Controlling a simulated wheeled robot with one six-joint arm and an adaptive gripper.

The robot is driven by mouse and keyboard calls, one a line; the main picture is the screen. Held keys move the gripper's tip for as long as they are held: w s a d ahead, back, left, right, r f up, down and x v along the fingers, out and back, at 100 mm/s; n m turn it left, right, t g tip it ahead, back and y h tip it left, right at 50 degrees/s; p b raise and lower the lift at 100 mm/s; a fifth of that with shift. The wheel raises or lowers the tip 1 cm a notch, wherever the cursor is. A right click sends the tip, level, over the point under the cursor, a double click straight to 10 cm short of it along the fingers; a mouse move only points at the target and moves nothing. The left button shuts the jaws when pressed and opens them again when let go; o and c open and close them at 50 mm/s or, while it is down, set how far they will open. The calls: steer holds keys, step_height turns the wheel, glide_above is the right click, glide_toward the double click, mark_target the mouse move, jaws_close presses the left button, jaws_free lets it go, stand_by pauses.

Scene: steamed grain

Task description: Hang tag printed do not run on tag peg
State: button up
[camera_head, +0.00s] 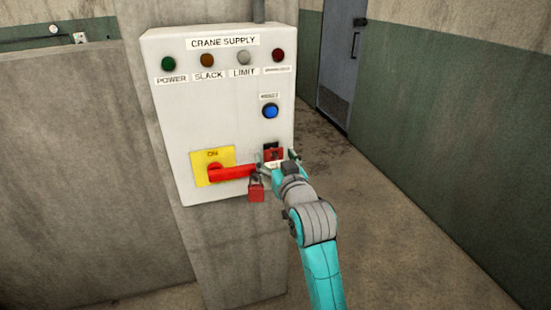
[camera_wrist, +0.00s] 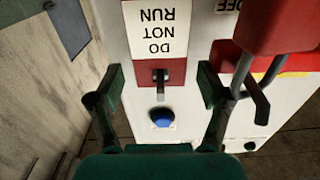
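The tag printed DO NOT RUN (camera_wrist: 157,36) has a white lower part and a red top, and shows upside down in the wrist view. It lies against the panel front. The dark tag peg (camera_wrist: 160,76) shows at the tag's red top, which seems to hang on it. In the head view the tag's red top (camera_head: 272,155) shows just beyond my gripper (camera_head: 275,162), which hides the white part. In the wrist view my gripper (camera_wrist: 158,95) has its fingers wide apart, one on each side of the tag, with gaps to it.
The crane supply panel (camera_head: 222,120) has a blue button (camera_head: 270,111) above the tag. A red switch handle (camera_head: 232,173) and a red padlock (camera_head: 256,191) are close to the left of my gripper; the padlock (camera_wrist: 280,25) is near one finger. Open floor lies to the right.

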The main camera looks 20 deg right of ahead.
steer(key=s, duration=1.2)
steer(key=s+f+g, duration=0.2)
steer(key=s+f, duration=1.7)
steer(key=f, duration=0.2)
steer(key=s+f+g, duration=0.1)
steer(key=s+f, duration=0.1)
steer(key=s, duration=2.2)
steer(key=shift+f, duration=0.4)
